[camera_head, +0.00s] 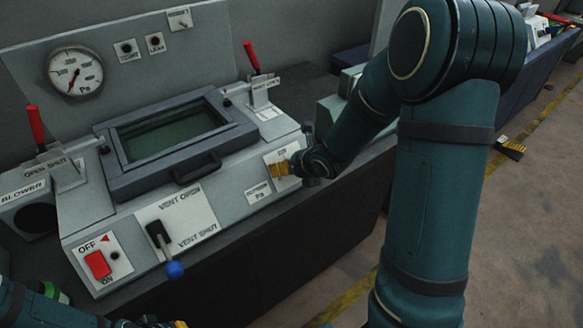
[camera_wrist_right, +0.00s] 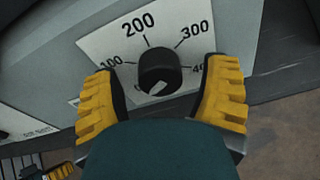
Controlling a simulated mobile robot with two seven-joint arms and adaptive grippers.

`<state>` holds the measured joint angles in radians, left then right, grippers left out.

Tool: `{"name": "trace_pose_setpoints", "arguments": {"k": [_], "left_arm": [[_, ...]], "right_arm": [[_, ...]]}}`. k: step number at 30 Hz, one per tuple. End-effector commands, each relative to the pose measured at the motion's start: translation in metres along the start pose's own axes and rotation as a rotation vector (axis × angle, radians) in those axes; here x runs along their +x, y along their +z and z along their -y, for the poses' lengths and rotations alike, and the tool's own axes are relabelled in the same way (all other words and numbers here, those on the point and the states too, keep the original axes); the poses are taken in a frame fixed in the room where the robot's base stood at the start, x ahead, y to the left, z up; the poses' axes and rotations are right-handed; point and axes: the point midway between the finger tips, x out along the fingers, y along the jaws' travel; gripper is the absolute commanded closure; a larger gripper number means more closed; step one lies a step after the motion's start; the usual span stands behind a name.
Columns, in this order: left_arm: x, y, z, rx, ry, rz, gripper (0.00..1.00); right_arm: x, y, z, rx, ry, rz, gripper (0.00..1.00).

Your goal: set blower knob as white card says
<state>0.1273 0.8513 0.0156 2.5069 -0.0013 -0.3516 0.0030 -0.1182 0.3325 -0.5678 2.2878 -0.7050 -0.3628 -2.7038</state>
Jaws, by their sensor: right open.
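The blower knob (camera_wrist_right: 160,68) is a round black knob on a white dial plate (camera_wrist_right: 115,42) marked 100, 200, 300 and about 400. A pale mark shows on the knob's lower front; which number it points to is unclear. My right gripper (camera_wrist_right: 163,80) is open, its yellow fingers either side of the knob with gaps between. In the head view the right gripper (camera_head: 279,169) is at the dial and hides the knob. A white card (camera_head: 257,193) left below it ends in "Pa"; its small print is unreadable. My left gripper (camera_head: 180,324) barely shows at the bottom edge.
A round gauge (camera_head: 76,72) is on the back panel. A framed window (camera_head: 175,135), red-handled levers (camera_head: 252,58), a blue-tipped vent lever (camera_head: 174,269) and a red switch (camera_head: 98,265) are on the console. Floor (camera_head: 540,200) lies to the right.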

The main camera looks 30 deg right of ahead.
Motion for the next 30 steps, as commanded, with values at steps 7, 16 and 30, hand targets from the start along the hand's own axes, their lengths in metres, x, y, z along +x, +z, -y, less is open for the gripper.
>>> {"name": "trace_pose_setpoints", "arguments": {"k": [7,16,30], "left_arm": [[0.0004,-0.0003,0.0001,0.0,0.0,-0.001,1.0],[0.0003,-0.0003,0.0001,0.0,0.0,-0.001,1.0],[0.0034,-0.0004,0.0013,0.0,0.0,-0.002,1.0]], "right_arm": [[0.0036,-0.0001,-0.0002,0.0,0.0,0.0,0.26],[0.0033,0.0,-0.0002,0.0,0.0,0.0,0.92],[0.0036,-0.0002,0.0004,0.077,0.01,-0.002,0.96]]}}
